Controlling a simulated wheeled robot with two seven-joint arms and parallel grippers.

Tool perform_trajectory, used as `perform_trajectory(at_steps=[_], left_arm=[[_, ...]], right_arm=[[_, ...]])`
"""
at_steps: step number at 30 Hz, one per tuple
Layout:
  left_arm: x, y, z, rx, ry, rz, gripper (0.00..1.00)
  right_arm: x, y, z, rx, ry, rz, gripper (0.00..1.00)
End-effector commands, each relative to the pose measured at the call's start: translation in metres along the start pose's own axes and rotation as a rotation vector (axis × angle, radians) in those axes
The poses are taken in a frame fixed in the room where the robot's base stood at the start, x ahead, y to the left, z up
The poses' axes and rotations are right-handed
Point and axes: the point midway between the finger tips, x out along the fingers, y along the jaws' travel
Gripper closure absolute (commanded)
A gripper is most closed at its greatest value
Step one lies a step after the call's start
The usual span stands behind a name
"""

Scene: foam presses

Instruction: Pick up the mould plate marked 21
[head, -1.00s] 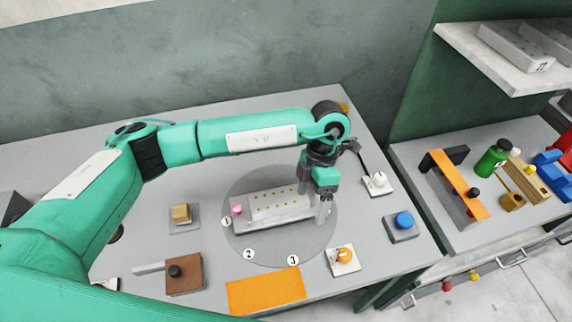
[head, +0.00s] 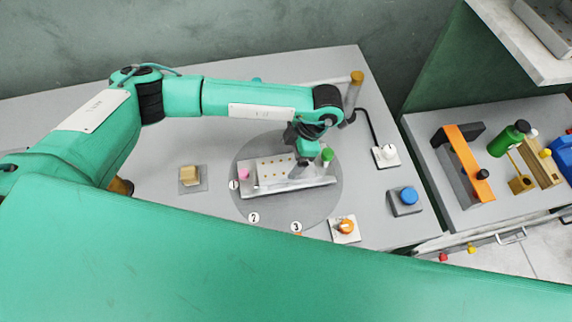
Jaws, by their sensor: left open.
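A pale mould plate (head: 268,168) with rows of brass dots lies in a grey holder on the round turntable (head: 283,212). A pink knob (head: 243,174) stands at the holder's left end and a green knob (head: 327,155) near its right end. No number can be read on the plate. My left gripper (head: 302,171) is open and points down at the right end of the plate. I cannot tell whether its fingers touch the plate. Another plate (head: 545,25) lies on the shelf at top right, cut by the frame edge. My right gripper is not in view.
Round the turntable stand a brass block (head: 189,175), an orange knob (head: 346,226), a blue button (head: 408,196) and a white switch (head: 387,152). An orange-topped clamp (head: 462,150) and a green bottle (head: 508,138) are on the right bench. A green link of mine covers the foreground.

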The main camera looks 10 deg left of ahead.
Motion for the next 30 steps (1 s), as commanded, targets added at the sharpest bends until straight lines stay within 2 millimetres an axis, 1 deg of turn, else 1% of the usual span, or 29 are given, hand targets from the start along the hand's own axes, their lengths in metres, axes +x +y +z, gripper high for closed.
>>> perform_trajectory(at_steps=[1,3,9,14,20,21,23,27,29,30], left_arm=[[0.001,-0.002,-0.001,0.001,0.002,-0.003,0.11],[0.009,-0.004,0.001,0.001,0.002,-0.003,0.11],[0.035,-0.005,0.004,-0.001,0.002,-0.003,0.11],[0.045,-0.005,0.005,0.002,-0.001,-0.001,0.11],[0.046,-0.005,0.005,0.001,-0.001,-0.001,0.11],[0.046,-0.005,0.005,0.001,-0.001,-0.001,0.19],[0.046,-0.005,0.005,0.001,-0.001,-0.001,0.31],[0.046,-0.005,0.005,0.001,-0.001,-0.001,0.58],[0.046,-0.005,0.005,0.001,-0.001,-0.001,0.7],[0.046,-0.005,0.005,0.001,-0.001,-0.001,0.78]], right_arm=[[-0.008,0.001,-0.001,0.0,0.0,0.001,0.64],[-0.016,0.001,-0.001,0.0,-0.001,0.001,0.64],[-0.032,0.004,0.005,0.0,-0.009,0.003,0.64],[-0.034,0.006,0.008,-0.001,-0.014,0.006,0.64],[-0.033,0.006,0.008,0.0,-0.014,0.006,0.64],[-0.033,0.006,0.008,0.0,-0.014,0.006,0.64],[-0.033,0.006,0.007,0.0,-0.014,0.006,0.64],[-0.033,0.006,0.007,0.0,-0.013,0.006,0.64],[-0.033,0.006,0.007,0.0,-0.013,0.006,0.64],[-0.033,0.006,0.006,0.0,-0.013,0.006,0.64]])
